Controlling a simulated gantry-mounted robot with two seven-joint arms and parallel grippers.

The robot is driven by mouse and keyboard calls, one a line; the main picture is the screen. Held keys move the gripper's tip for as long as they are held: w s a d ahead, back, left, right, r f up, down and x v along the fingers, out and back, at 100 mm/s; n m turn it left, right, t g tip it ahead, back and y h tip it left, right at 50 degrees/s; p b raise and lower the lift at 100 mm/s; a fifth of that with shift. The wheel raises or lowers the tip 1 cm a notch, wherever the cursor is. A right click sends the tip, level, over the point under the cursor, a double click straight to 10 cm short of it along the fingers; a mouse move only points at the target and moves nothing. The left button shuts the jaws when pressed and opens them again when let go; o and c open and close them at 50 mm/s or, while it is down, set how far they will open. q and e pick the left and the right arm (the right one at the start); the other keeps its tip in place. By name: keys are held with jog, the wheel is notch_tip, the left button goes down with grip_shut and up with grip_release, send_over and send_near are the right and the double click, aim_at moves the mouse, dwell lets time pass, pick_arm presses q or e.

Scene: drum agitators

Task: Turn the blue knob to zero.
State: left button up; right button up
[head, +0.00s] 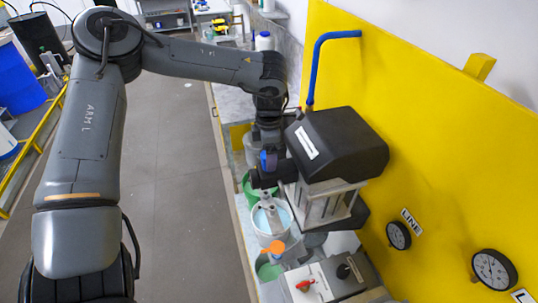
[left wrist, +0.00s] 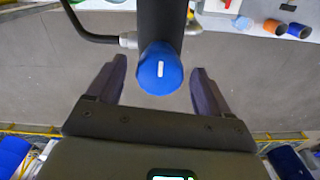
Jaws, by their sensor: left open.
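The blue knob (left wrist: 160,68) is a round cap on the end of a black cylinder, with a short white mark that stands upright in the left wrist view. My left gripper (left wrist: 158,72) is open, with one dark finger on each side of the knob and a gap visible on both sides. In the head view my left gripper (head: 267,158) is beside the black-topped drive unit (head: 338,143). A small blue patch shows there, and I cannot tell whether it is knob or finger. My right gripper is out of view.
A yellow panel (head: 420,130) with a blue pipe (head: 318,62) and gauges (head: 493,269) stands at the right. Below the drive unit are a light bucket (head: 272,226) and a control box with a red knob (head: 305,285). Grey floor (head: 175,150) at the left is clear.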

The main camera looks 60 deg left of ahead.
pick_arm(q)
jog(key=shift+f, duration=1.05)
jog(key=shift+c, duration=0.3)
jog(key=c, duration=1)
